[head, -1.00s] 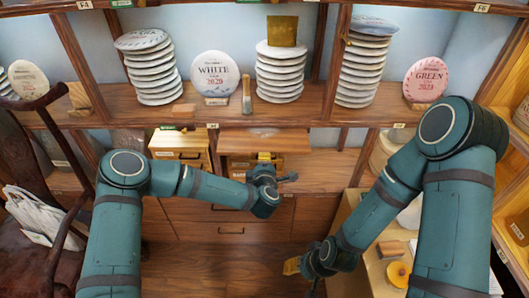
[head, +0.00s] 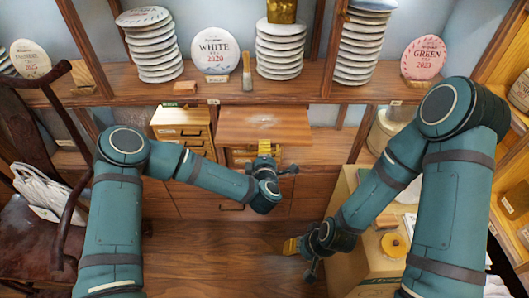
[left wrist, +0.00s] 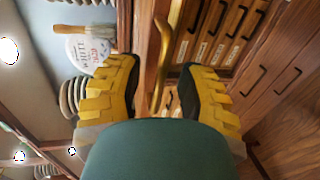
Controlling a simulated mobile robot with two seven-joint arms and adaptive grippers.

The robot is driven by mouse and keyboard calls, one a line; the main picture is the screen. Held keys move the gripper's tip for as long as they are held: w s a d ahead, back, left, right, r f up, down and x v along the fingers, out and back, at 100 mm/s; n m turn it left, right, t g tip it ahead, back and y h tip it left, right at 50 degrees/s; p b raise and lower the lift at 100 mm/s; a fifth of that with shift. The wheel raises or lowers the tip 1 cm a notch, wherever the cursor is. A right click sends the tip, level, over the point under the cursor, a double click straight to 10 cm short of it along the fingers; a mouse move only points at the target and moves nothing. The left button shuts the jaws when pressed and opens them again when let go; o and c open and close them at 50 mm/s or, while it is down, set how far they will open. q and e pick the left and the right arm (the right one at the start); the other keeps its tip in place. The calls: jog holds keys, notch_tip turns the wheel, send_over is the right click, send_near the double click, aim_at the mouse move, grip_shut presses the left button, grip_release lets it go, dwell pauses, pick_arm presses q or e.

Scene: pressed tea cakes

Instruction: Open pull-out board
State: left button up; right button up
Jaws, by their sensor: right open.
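The pull-out board (head: 262,122) is a flat wooden panel, sticking out from under the display shelf above small labelled drawers. My left gripper (head: 265,149) is at its front edge. In the left wrist view, a curved brass handle (left wrist: 164,55) at the board's edge (left wrist: 146,45) lies between the yellow fingers of my left gripper (left wrist: 160,95). The fingers are spread, with gaps on both sides of the handle; contact cannot be told. My right gripper (head: 299,252) is open and low, left of the side table, with its second finger hard to see.
The shelf (head: 120,93) above bears stacks of tea cakes and a white cake (head: 216,54) on a stand. A dark chair (head: 35,195) is at left. The side table (head: 362,262) at right has a round yellow item (head: 394,245). The floor in front is clear.

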pick_arm(q)
jog(key=v, duration=1.2)
dwell(0.5)
jog(key=s+a+f+m+g+h, duration=0.2)
jog(key=s+f+m+g, duration=0.25)
jog(key=f+m, duration=0.2)
jog(key=s+a+f+m+g+h, duration=0.3)
jog(key=s+f+m+g, duration=0.15)
jog(key=f+m, duration=0.2)
jog(key=s+a+f+m+g+y, duration=0.1)
jog(key=s+a+f+m+g, duration=0.1)
jog(key=s+a+m+g, duration=0.1)
jog(key=s+a+g, duration=0.1)
jog(key=s+a, duration=0.1)
jog(key=s, duration=0.1)
jog(key=shift+a+g, duration=0.25)
jog(key=shift+g, duration=0.15)
